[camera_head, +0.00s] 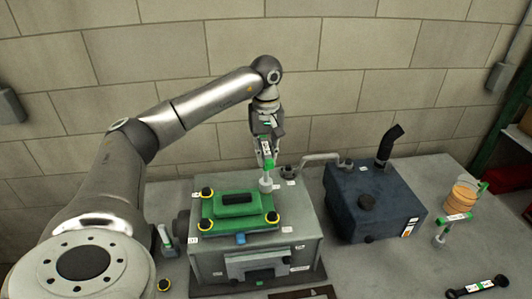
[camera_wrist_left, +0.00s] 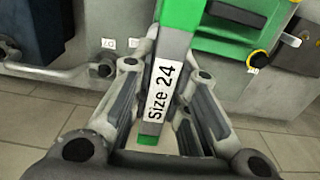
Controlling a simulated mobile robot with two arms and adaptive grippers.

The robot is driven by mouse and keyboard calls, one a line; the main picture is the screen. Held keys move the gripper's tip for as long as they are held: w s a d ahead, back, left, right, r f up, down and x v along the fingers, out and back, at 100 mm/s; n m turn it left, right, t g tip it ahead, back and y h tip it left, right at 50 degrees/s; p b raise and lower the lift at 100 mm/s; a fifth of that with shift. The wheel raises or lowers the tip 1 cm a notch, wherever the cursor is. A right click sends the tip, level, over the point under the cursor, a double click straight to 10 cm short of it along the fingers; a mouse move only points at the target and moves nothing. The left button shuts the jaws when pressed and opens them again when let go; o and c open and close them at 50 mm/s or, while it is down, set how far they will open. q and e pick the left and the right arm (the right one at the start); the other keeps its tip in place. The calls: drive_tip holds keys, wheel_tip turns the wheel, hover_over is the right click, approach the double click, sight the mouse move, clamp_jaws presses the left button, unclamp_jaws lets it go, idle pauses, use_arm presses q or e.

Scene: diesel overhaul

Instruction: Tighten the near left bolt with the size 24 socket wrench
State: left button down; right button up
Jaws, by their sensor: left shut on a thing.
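My left gripper (camera_head: 265,150) is shut on the size 24 socket wrench (camera_head: 268,163), above the far right corner of the green cover (camera_head: 240,206). The wrench hangs upright, its grey socket end down at that corner, hiding any bolt there. I cannot tell whether it touches. The near left bolt (camera_head: 207,224), black and yellow, sits at the cover's near left corner, away from the wrench. In the left wrist view the "Size 24" label (camera_wrist_left: 160,92) shows between the fingers of my left gripper (camera_wrist_left: 160,115). My right gripper is not in view.
Other yellow-black bolts sit at the cover's far left (camera_head: 206,193) and near right (camera_head: 273,218) corners. The grey engine block (camera_head: 305,235) carries the cover. A dark blue tank (camera_head: 350,205) with a pipe stands at right. A dark spanner (camera_head: 478,287) lies at front right.

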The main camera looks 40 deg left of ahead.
use_arm(q)
drive_tip(key=m, duration=0.4)
drive_tip(key=shift+m, duration=0.4)
drive_tip(key=m, duration=0.4)
drive_tip(key=shift+m, duration=0.3)
